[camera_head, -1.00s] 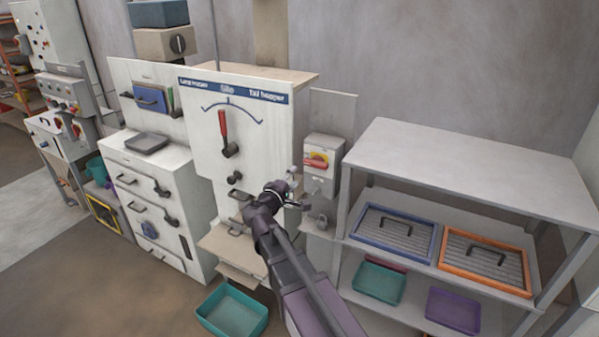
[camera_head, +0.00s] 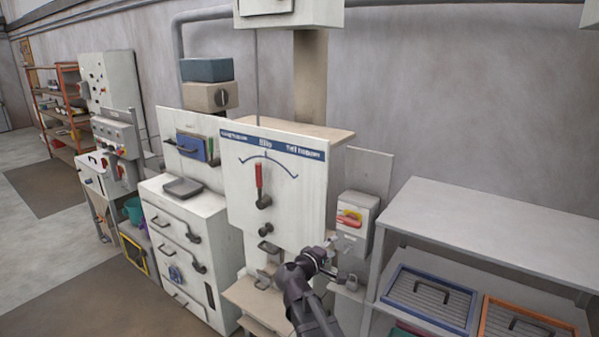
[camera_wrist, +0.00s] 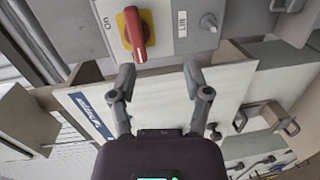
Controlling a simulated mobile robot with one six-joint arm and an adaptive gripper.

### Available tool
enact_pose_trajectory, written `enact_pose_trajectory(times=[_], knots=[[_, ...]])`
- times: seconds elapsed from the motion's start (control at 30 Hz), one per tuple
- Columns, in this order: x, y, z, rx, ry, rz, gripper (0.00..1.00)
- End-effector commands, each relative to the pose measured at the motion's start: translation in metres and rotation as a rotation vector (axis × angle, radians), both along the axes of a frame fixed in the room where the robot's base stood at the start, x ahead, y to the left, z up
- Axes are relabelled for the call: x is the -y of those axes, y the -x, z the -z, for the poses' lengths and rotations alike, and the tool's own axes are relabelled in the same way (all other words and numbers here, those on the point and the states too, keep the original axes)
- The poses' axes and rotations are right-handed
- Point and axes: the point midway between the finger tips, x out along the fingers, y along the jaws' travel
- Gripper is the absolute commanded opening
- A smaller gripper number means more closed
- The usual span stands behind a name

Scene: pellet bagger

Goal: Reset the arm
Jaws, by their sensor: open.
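My gripper (camera_head: 340,243) is raised in front of the bagger, just below the grey switch box (camera_head: 356,218). In the wrist view my gripper (camera_wrist: 160,78) is open, with nothing between its two fingers. The red rotary handle (camera_wrist: 135,30) on its yellow plate shows beyond the fingertips, apart from them as far as I can tell. The white bagger panel (camera_head: 290,185) with the red-tipped lever (camera_head: 259,177) stands to the left of my gripper.
A grey shelf (camera_head: 480,225) stands close on the right, holding a blue-rimmed tray (camera_head: 470,318) and an orange-rimmed tray (camera_head: 575,328). A white drawer cabinet (camera_head: 205,215) is left of the bagger. Open floor (camera_head: 50,265) lies at the far left.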

Motion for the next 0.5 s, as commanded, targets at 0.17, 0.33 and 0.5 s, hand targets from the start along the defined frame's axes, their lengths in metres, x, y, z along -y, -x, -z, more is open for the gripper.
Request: enact_pose_trajectory(times=[0.17, 0.33, 0.5], knots=[[0.038, 0.023, 0.036, -0.07, -0.178, 0.116, 0.63], [0.067, 0.05, 0.074, -0.155, -0.377, 0.239, 0.63], [0.084, 0.08, 0.11, -0.247, -0.573, 0.354, 0.63]])
